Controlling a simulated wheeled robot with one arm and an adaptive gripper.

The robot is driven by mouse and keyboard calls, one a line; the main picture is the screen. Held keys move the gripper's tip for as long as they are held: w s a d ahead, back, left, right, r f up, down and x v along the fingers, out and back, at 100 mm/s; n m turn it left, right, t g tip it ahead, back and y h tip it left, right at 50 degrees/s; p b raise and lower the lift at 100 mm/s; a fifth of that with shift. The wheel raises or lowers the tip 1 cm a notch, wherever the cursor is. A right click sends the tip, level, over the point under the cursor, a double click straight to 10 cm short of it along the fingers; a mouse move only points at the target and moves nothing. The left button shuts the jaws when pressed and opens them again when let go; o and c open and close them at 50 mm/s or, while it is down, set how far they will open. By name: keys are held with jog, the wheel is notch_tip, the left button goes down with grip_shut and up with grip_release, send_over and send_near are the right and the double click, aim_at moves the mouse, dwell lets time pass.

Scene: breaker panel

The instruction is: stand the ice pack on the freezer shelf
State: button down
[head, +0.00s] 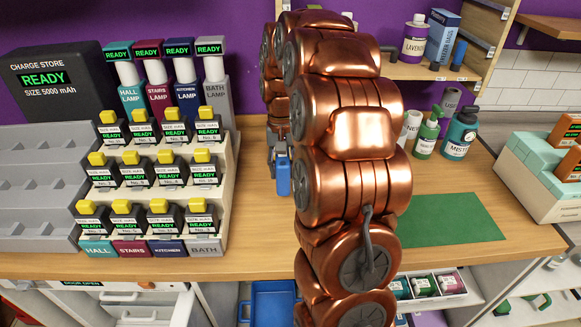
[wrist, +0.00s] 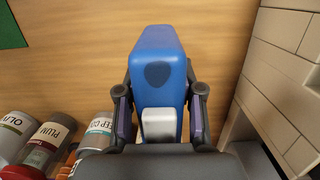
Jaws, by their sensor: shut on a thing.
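A blue block, which I take to be the ice pack (wrist: 160,62), is between the two fingers of my gripper (wrist: 160,100) in the wrist view. It has a dark blue round patch and a pale grey part near the palm. In the head view its blue lower end (head: 284,178) shows below my gripper (head: 279,152), over the wooden counter; my copper arm hides part of that area. A white cabinet (head: 140,300) under the counter at lower left has a "DOOR OPEN" display (head: 88,283) and may be the freezer. I cannot make out its shelf clearly.
A rack of yellow-topped batteries (head: 158,180) and several lamp boxes stand on the left of the counter. Bottles (head: 428,135) and a green mat (head: 438,228) are to the right. A blue bin (head: 270,302) is below the counter.

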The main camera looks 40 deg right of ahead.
jog(key=d, duration=0.1)
jog(key=d+f+p, duration=0.2)
jog(key=shift+w+d+f, duration=0.2)
jog(key=shift+w+f, duration=0.05)
jog(key=shift+w, duration=0.05)
jog(key=shift+f, duration=0.6)
jog(key=shift+f, duration=0.2)
jog(key=c, duration=0.7)
grip_release()
